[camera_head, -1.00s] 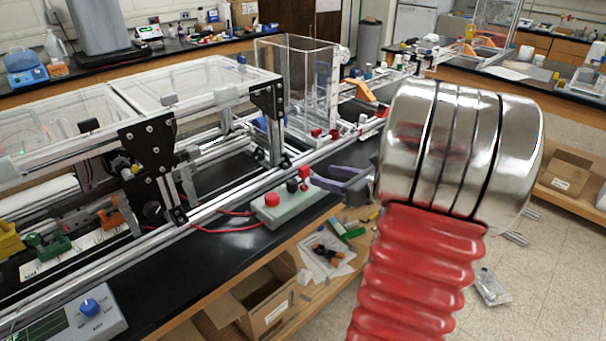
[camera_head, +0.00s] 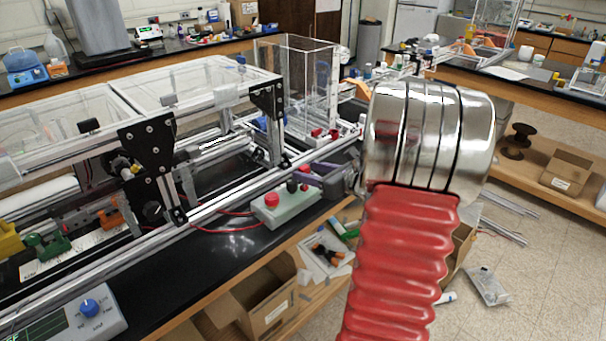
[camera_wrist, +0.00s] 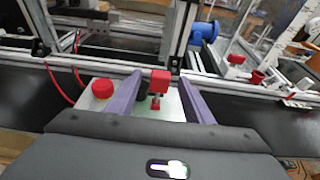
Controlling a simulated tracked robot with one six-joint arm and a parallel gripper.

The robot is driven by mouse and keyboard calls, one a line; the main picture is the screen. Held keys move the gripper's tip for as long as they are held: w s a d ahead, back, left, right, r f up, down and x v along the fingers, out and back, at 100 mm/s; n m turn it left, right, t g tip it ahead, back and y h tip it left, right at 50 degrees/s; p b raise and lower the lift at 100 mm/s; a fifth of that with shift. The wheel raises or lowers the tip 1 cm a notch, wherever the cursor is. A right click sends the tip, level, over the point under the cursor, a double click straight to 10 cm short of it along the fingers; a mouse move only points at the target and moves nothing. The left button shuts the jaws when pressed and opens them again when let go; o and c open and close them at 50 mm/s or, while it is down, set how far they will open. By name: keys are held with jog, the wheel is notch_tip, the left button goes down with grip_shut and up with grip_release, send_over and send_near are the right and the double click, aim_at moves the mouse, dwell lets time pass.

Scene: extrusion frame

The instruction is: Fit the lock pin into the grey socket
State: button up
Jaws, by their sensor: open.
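My gripper (camera_head: 318,175) reaches left over the pale grey-green control box (camera_head: 282,212) on the bench. In the wrist view its two purple fingers (camera_wrist: 160,82) are apart, with nothing clamped between them. A red block-headed piece with a short stem, likely the lock pin (camera_wrist: 160,80), shows between the fingers, over the box. A dark knob is partly hidden behind it. A red round button (camera_wrist: 103,88) sits on the box, left of the left finger. I cannot clearly make out the grey socket; the fingers cover part of the box.
The aluminium extrusion frame (camera_head: 235,188) with black brackets runs just behind the box. Red cables (camera_head: 215,229) lie at its left. A clear acrylic tank (camera_head: 297,90) stands behind. The black bench top (camera_head: 225,255) is clear in front of the box.

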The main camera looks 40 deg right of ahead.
jog(key=shift+x, duration=1.45)
jog(key=shift+c, duration=0.4)
jog(key=c, duration=1.1)
